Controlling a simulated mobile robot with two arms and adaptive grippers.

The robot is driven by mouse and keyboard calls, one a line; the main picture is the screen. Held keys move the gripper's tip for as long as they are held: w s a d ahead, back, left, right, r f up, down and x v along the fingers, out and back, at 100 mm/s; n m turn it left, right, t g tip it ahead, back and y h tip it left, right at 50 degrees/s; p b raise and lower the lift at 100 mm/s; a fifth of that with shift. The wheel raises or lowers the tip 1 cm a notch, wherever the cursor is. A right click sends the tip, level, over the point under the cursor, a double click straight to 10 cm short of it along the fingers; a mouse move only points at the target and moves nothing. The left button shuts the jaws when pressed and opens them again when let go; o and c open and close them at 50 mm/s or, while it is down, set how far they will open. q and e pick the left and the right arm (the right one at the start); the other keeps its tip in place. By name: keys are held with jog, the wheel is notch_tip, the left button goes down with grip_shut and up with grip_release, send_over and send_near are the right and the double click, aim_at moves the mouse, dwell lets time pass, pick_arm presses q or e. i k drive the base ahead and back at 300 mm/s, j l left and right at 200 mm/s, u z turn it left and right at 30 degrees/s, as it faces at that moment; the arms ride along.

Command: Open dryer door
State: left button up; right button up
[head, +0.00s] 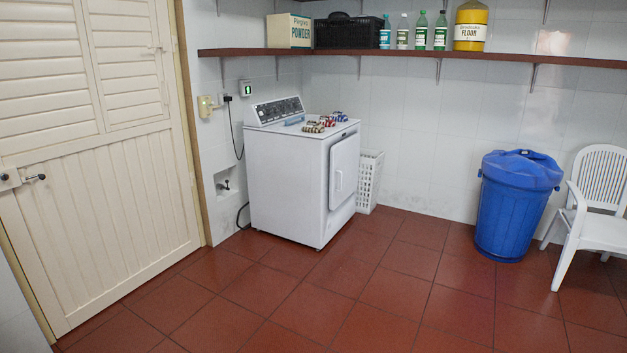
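The white dryer (285,190) stands in the corner against the tiled wall, at the middle left of the head view. Its control panel (274,111) is at the back of its top. The dryer door (344,171) is on the side facing right and looks closed, with a small handle (339,181) on it. Neither of my grippers shows in the head view.
Small colourful items (320,124) lie on the dryer's top. A white basket (369,182) stands close beyond the door side. A blue bin (516,205) and a white chair (597,205) stand at right. The red tiled floor (380,290) in front is clear.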

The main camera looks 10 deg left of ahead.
aim_at(344, 155)
jog(key=i+u, duration=0.1)
jog(key=i, duration=3.75)
jog(key=i+u, duration=0.1)
jog(key=i, duration=0.5)
jog(key=i+l+u, duration=0.15)
jog(key=i, duration=0.5)
